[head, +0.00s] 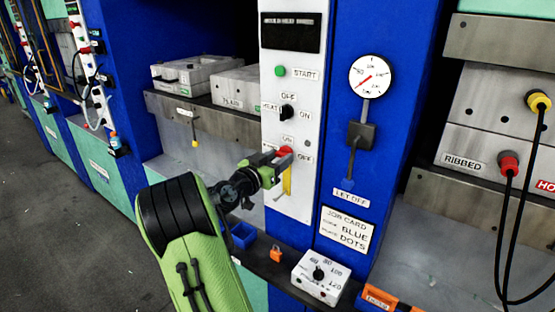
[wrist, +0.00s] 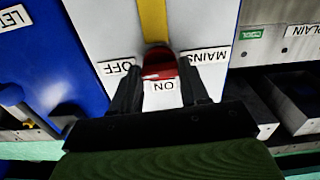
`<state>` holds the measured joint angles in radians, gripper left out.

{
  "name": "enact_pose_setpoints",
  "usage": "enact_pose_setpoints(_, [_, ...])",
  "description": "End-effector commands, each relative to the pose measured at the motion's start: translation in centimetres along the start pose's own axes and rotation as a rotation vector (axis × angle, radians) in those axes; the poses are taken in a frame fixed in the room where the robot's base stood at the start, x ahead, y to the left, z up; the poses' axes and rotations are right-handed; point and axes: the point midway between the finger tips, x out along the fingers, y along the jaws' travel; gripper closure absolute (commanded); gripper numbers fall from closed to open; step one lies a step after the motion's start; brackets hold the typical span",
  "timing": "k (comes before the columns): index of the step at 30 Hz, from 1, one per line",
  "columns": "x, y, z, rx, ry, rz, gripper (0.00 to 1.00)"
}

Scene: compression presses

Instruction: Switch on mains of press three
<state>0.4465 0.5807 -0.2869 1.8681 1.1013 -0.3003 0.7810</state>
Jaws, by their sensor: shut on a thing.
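The mains switch has a red handle (head: 286,151) at the top of a yellow strip (head: 287,182), low on the white control panel (head: 281,204). My gripper (head: 270,160) reaches it from the left and is shut on the red handle. In the wrist view, which is upside down, the red handle (wrist: 160,66) sits between my two fingers (wrist: 160,88). The ON label (wrist: 160,86) is right beside the handle's end. The OFF label (wrist: 116,66) and MAINS label (wrist: 206,55) flank it. No press number is readable.
Above are a heat knob (head: 287,112) and a green START button (head: 280,71). A pressure gauge (head: 371,76) with a let-off lever (head: 352,160) is to the right. An orange padlock (head: 276,254) and a white dial box (head: 320,278) sit on the ledge below.

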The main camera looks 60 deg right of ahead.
Motion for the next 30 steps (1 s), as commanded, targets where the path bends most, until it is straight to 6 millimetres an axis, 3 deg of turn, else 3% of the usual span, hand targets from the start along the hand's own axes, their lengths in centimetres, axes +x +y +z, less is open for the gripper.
enact_pose_setpoints(8, [-0.04,-0.06,0.0,-0.18,0.001,-0.001,0.86])
enact_pose_setpoints(30, [-0.06,-0.05,-0.21,-0.883,0.0,-0.001,0.86])
